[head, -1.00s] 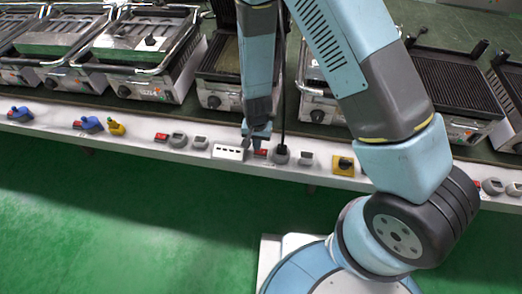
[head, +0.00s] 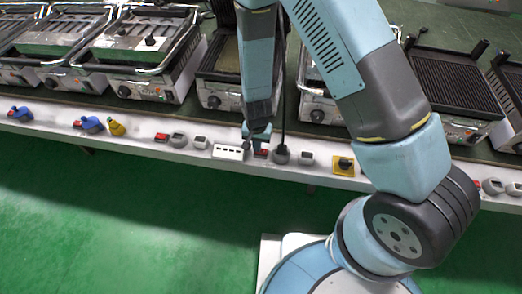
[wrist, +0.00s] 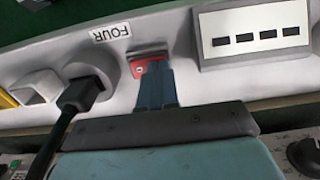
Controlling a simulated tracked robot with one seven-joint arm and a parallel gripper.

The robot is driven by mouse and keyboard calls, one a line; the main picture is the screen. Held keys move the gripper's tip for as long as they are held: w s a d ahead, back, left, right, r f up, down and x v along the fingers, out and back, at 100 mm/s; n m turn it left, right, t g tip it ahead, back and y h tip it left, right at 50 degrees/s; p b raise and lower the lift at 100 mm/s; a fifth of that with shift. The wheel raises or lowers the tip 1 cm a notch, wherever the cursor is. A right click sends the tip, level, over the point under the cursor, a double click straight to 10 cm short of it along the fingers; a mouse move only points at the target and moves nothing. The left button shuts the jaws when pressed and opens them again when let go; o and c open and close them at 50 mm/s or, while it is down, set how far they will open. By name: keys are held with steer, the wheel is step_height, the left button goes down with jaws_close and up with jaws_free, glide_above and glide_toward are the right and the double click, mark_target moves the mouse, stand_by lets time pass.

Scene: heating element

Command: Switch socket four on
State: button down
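The red switch (wrist: 150,66) sits beside the label FOUR (wrist: 110,32) on the white rail in the wrist view. It also shows in the head view (head: 261,154). My gripper (wrist: 153,70) has its two blue fingers together, with the tips at the red switch and partly covering it. I cannot tell whether they press on it or which way the switch is tipped. In the head view my gripper (head: 258,146) points down at the rail. A black plug (wrist: 78,96) with a cable sits in the grey socket (wrist: 92,72) left of the switch.
A white panel with several dark slots (wrist: 258,35) is right of the switch. A yellow-based rotary switch (head: 344,166) and a grey switch (head: 306,158) are on the rail to the right. Grills (head: 140,50) stand on the table behind. The green floor in front is clear.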

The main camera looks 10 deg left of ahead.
steer(key=shift+r, duration=3.45)
steer(key=w+d+r+t+y, duration=0.15)
steer(key=d+r, duration=0.25)
steer(key=r, duration=0.5)
steer(key=w+d+r, duration=0.2)
steer(key=d+r, duration=0.3)
steer(key=r, duration=0.4)
steer(key=w+d+r+t+y, duration=0.1)
steer(key=d+r, duration=0.3)
steer(key=r, duration=0.5)
steer(key=s+d+r+n+t+h, duration=0.1)
steer(key=s+d+r+t+h, duration=0.1)
steer(key=s+d+r, duration=1.3)
step_height(320, 180, up, 3)
steer(key=shift+s+d+r+t, duration=0.15)
steer(key=shift+d+t, duration=0.4)
steer(key=shift+d, duration=0.7)
